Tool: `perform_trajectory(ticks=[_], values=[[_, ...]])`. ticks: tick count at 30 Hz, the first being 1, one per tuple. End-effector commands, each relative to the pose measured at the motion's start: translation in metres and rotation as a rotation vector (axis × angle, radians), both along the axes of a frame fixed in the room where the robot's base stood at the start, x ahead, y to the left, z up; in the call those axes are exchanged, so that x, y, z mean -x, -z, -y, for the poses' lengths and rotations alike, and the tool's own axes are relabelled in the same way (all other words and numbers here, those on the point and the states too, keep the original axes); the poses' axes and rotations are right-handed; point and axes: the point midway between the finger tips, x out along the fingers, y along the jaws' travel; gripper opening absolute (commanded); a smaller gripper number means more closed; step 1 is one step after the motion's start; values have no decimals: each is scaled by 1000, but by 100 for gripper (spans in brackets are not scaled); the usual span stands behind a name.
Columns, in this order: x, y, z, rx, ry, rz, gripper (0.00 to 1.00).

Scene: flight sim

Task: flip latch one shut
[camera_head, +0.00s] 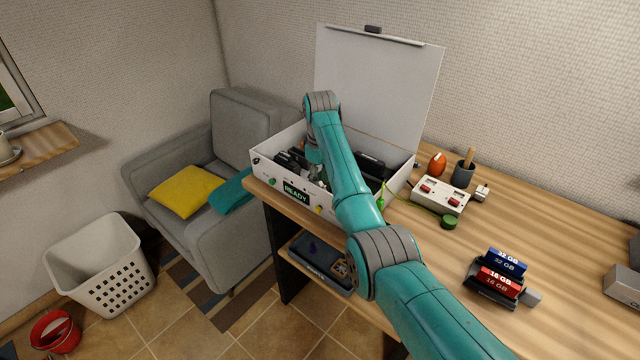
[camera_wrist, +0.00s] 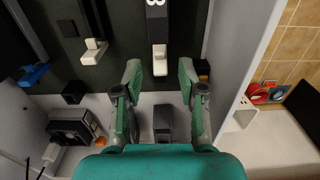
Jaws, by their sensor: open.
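The open white case (camera_head: 348,208) stands on the wooden desk with its lid raised, and my arm reaches into it. In the wrist view, a white latch (camera_wrist: 160,62) sits at the end of a dark strip with a white mark. A second white latch (camera_wrist: 94,52) lies to its left, and a blue latch (camera_wrist: 34,73) lies further left. I cannot tell which is latch one. My gripper (camera_wrist: 160,76) is open and empty, with its green fingertips either side of the middle white latch. In the head view, my arm hides much of the case's inside.
The case's side wall (camera_wrist: 238,60) runs close to the right of my gripper. A dark block (camera_wrist: 163,122) is below, between the fingers.

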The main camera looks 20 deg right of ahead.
Motion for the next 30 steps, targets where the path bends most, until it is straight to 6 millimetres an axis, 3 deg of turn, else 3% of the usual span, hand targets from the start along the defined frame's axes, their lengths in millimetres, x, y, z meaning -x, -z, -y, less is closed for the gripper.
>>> perform_trajectory(ticks=[6, 16, 21, 30], values=[[0, 19, 0, 0, 0, -1, 41], [0, 22, 0, 0, 0, 0, 41], [0, 22, 0, 0, 0, 0, 1], [0, 23, 1, -11, 1, 14, 0]])
